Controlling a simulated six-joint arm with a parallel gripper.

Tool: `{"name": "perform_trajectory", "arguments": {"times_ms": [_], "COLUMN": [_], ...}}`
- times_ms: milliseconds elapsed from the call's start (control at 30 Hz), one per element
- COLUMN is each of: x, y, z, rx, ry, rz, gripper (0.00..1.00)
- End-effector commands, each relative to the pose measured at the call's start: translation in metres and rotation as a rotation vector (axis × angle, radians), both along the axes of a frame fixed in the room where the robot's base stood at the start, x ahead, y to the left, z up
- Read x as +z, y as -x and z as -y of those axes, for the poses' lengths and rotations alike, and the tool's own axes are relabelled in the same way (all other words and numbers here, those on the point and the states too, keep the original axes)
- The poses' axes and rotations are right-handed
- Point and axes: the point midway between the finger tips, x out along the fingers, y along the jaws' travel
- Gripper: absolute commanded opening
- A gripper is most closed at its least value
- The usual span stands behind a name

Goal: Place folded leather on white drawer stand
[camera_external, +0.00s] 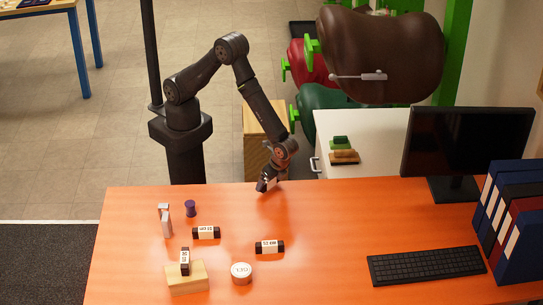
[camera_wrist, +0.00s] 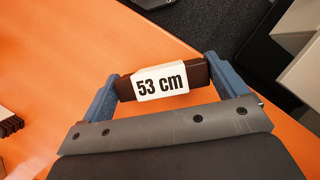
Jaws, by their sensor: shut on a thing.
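My gripper (camera_wrist: 164,80) is shut on a dark brown folded leather (camera_wrist: 201,74) with a white "53 cm" label, which lies crosswise between its two blue-grey fingers in the wrist view. In the external view my gripper (camera_external: 266,184) points down at the back edge of the orange table; the leather there is too small to make out clearly. The white drawer stand (camera_external: 385,128) is behind the table, to the right of my gripper. A green and a tan-brown item (camera_external: 343,156) lie on its top.
Other labelled dark rolls (camera_external: 206,233) lie on the orange table (camera_external: 330,215), one on a wooden block (camera_external: 187,279). A purple spool (camera_external: 191,209) and a round white-topped item (camera_external: 241,273) are nearby. A monitor (camera_external: 468,142) and large brown saddle (camera_external: 385,50) flank the stand.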

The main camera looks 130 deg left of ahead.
Motion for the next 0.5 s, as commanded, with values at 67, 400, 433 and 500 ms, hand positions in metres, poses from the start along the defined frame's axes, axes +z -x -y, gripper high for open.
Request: {"name": "perform_trajectory", "arguments": {"times_ms": [67, 400, 433, 500], "x": [0.0001, 0.0003, 0.0004, 0.0007], "y": [-0.0002, -0.0001, -0.0002, -0.0009], "z": [0.0000, 0.0005, 0.0007, 0.0030], "rx": [0.000, 0.003, 0.004, 0.019], "ry": [0.000, 0.000, 0.000, 0.000], "rz": [0.000, 0.001, 0.001, 0.001], "gripper": [0.64, 0.64, 0.64, 0.64]}}
